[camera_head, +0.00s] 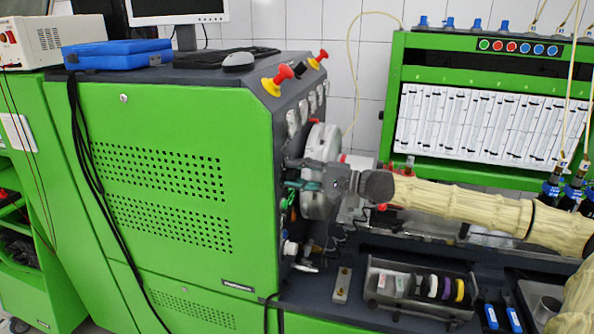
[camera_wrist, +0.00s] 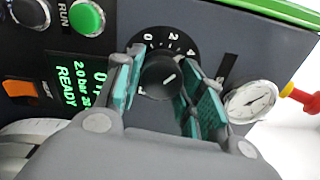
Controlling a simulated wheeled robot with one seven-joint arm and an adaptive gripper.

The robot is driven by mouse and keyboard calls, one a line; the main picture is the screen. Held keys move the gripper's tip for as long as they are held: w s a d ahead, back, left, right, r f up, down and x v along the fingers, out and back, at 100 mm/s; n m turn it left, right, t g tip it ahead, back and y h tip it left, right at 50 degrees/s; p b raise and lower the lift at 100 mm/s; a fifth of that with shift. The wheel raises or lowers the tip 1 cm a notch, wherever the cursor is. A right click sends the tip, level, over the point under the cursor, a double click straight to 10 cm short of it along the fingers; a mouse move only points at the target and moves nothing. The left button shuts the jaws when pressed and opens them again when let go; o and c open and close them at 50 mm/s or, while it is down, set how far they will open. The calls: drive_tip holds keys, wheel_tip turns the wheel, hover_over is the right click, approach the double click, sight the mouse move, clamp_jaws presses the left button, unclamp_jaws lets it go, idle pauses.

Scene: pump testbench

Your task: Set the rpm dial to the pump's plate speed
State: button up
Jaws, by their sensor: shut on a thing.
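The rpm dial (camera_wrist: 158,84) is a black round knob on the dark panel, with a white pointer line and a white scale around it showing 0, 2 and 4. The pointer slants toward the upper right; its exact reading is hard to tell. My gripper (camera_wrist: 165,66) is shut on the knob, with a teal-padded finger on each side. In the head view my gripper (camera_head: 318,180) is at the right face of the green bench, and the dial is hidden there. A green-lit display (camera_wrist: 80,88) left of the dial reads READY. No readable pump plate shows.
In the wrist view, a green RUN button (camera_wrist: 87,17), an orange switch (camera_wrist: 20,90) and a white gauge (camera_wrist: 250,102) sit around the dial. In the head view, red-and-yellow knobs (camera_head: 277,81) top the green bench (camera_head: 170,120); a parts tray (camera_head: 420,301) stands below my arm.

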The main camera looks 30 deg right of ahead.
drive_tip(key=shift+r+m, duration=0.15)
drive_tip(key=shift+m, duration=0.75)
drive_tip(key=shift+p, duration=0.3)
drive_tip(key=o, duration=1)
drive_tip(key=shift+d, duration=0.1)
drive_tip(key=shift+c, duration=0.2)
drive_tip(key=shift+v, duration=6.05)
